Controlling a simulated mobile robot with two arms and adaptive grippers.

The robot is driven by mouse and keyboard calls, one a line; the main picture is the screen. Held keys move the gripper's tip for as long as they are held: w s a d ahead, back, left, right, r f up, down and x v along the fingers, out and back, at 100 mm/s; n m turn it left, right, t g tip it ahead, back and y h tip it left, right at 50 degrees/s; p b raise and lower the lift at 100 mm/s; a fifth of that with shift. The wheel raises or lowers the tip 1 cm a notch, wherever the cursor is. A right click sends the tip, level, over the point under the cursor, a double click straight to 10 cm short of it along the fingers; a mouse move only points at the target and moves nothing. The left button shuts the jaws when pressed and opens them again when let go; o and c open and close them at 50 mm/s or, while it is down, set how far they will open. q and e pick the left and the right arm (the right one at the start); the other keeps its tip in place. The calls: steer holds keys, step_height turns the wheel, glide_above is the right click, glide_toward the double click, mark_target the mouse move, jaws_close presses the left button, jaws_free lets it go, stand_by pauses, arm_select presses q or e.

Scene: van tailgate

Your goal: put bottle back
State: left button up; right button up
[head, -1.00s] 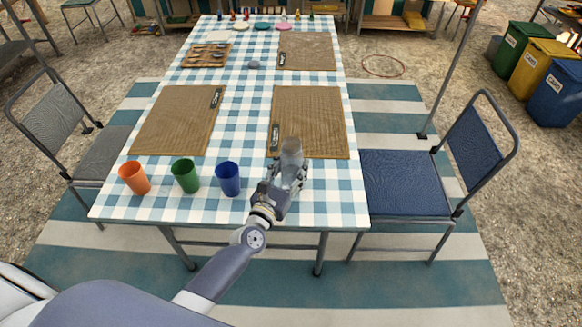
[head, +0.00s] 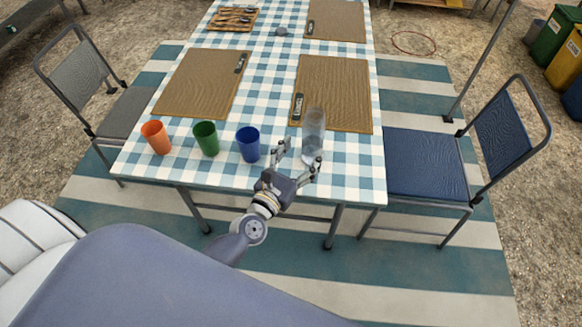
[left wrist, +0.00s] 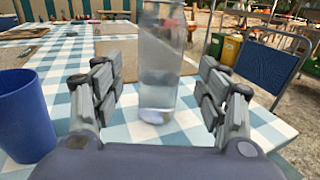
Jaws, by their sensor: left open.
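A clear bottle (head: 313,133) stands upright on the checked table near its front right part, by the near edge of the right placemat. In the left wrist view the bottle (left wrist: 161,60) stands ahead of my left gripper (left wrist: 158,95), seen between its two spread fingers; its top is cut off by the frame. In the head view my left gripper (head: 299,156) is open and empty at the table's front edge, just on the near side of the bottle. My right gripper is not in view.
Orange (head: 156,137), green (head: 206,138) and blue (head: 248,144) cups stand in a row left of the bottle. Brown placemats (head: 203,84) lie behind them. A blue chair (head: 428,160) stands right of the table. The checked table (head: 350,180) is clear right of the bottle.

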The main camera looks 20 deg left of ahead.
arm_select(q)
steer(key=shift+s+a+b, duration=0.15)
steer(key=shift+s+b, duration=0.1)
steer(key=shift+s, duration=1.15)
steer(key=shift+s+a+b, duration=0.15)
steer(key=shift+s+b, duration=0.05)
steer(key=shift+s, duration=1.15)
